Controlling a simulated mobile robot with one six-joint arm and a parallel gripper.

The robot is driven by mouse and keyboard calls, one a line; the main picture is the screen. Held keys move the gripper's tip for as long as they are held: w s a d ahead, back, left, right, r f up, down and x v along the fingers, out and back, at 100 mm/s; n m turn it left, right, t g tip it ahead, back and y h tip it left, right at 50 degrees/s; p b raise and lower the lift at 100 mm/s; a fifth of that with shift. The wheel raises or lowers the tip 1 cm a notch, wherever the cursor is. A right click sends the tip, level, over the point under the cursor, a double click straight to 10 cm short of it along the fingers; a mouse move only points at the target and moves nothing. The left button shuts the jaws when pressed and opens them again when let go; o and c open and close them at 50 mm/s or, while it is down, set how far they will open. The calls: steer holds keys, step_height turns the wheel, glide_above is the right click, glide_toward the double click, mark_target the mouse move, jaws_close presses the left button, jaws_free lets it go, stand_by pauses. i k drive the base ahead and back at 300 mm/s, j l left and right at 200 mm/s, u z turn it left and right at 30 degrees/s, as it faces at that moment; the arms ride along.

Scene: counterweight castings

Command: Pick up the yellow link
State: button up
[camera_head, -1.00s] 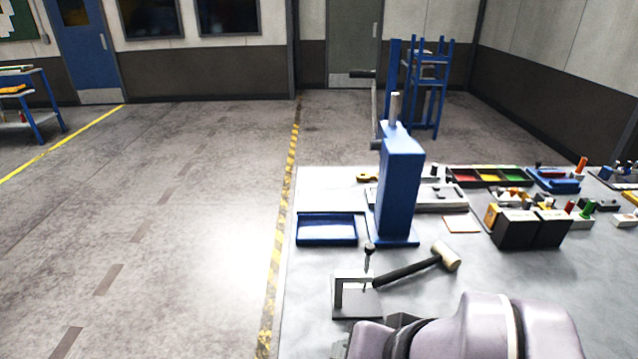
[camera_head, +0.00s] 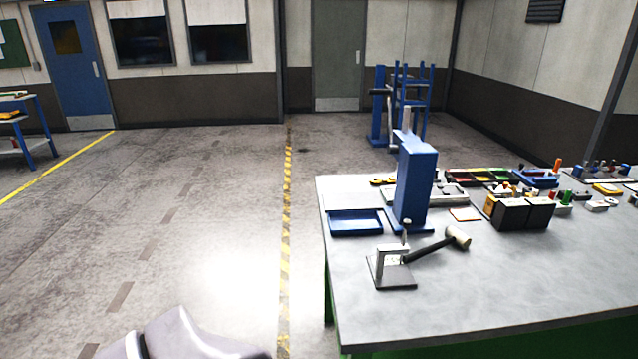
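A small yellow piece with dark spots (camera_head: 382,181) lies at the far left of the grey workbench (camera_head: 470,285), behind the blue tray and left of the tall blue press. It may be the yellow link, but it is too small to be sure. Another flat yellow piece (camera_head: 607,189) lies among parts at the bench's far right. My gripper is out of view. Only a pale link of my arm shows at the bottom left, over the floor and apart from the bench.
The blue press (camera_head: 415,185) stands beside the blue tray (camera_head: 356,223). A mallet (camera_head: 437,244) and a small metal stand (camera_head: 390,268) lie in front. Black boxes (camera_head: 520,213) and a divided tray (camera_head: 485,176) are to the right. The bench front and left floor are clear.

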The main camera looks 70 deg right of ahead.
mark_target(373, 181)
steer(key=i+j+z, duration=0.1)
steer(key=i+z, duration=0.4)
steer(key=i+j+z, duration=0.3)
steer(key=i+z, duration=0.15)
steer(key=i+l+z, duration=0.3)
steer(key=z, duration=0.15)
steer(key=i+l+z, duration=0.15)
steer(key=i+z, duration=0.25)
steer(key=i, duration=0.15)
steer(key=i+z, duration=0.45)
steer(key=i+j+z, duration=0.1)
steer(key=i+z, duration=0.3)
steer(key=i+j+z, duration=0.25)
steer(key=i+z, duration=0.2)
steer(key=i+j+z, duration=0.4)
steer(key=i+z, duration=0.3)
steer(key=z, duration=0.15)
steer(key=i+j+z, duration=0.15)
steer(key=i+z, duration=0.25)
steer(key=k, duration=0.1)
